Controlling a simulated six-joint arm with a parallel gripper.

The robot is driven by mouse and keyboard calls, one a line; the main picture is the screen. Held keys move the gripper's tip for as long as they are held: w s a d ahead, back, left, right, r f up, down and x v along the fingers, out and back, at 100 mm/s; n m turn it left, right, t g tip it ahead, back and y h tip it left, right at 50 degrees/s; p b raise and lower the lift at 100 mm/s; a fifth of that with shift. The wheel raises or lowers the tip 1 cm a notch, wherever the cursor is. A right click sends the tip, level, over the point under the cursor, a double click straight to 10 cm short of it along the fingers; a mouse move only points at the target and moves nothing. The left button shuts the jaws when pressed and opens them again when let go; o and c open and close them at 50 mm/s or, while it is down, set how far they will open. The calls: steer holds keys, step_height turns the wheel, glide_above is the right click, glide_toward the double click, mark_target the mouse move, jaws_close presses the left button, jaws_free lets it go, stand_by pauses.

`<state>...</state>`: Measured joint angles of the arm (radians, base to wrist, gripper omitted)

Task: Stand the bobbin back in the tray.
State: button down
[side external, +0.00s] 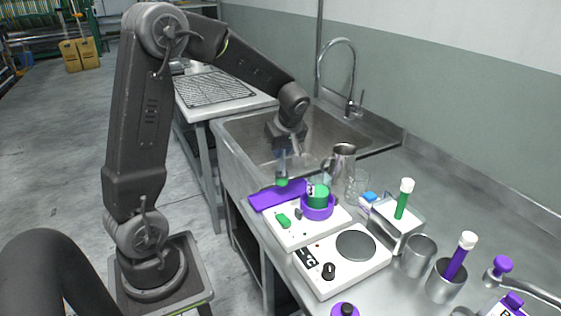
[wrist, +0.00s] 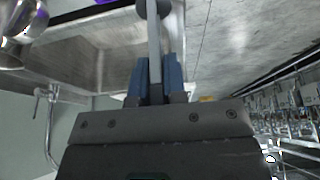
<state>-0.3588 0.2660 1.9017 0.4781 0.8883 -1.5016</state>
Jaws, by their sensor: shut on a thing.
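My gripper (side external: 282,165) is over the near edge of the sink, pointing down. In the wrist view its blue fingers (wrist: 157,80) are shut on a slim grey shaft with a dark rounded end. I take this for the bobbin (wrist: 154,45). In the side view a small green end (side external: 281,182) shows below the fingers, just above or against a flat purple piece (side external: 268,200). I cannot tell whether they touch. Which thing is the tray is unclear. A metal box-shaped holder (side external: 411,236) with a green, white-capped stick (side external: 404,198) stands to the right.
A purple cup with green inside (side external: 318,206) sits on a white device beside the purple piece. A metal pitcher (side external: 343,160) and clear glass stand behind. A hotplate (side external: 343,262) and metal cups (side external: 418,256) crowd the right. The sink (side external: 250,150) lies behind.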

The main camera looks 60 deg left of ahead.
mark_target(280, 161)
steer(key=shift+f, duration=1.9)
steer(key=shift+f, duration=0.15)
steer(key=c, duration=1.2)
jaws_free()
steer(key=v, duration=1.2)
steer(key=s+d+r+m+t+h, duration=0.1)
steer(key=s+d+m+t, duration=0.1)
steer(key=s+d+m, duration=0.3)
steer(key=s+d+r+m+t+h, duration=0.1)
steer(key=s+d+m+h, duration=0.1)
steer(key=s+d+m, duration=0.3)
steer(key=s+d+r+m+t+h, duration=0.1)
steer(key=s+d+m+t, duration=0.1)
steer(key=s+d+m, duration=0.4)
steer(key=shift+s+d+r+m+t, duration=0.1)
steer(key=shift+s+m+t, duration=0.1)
steer(key=shift+m, duration=0.3)
steer(key=shift+s+r+m+t, duration=0.1)
steer(key=shift+s+r+m, duration=0.05)
steer(key=shift+m, duration=0.35)
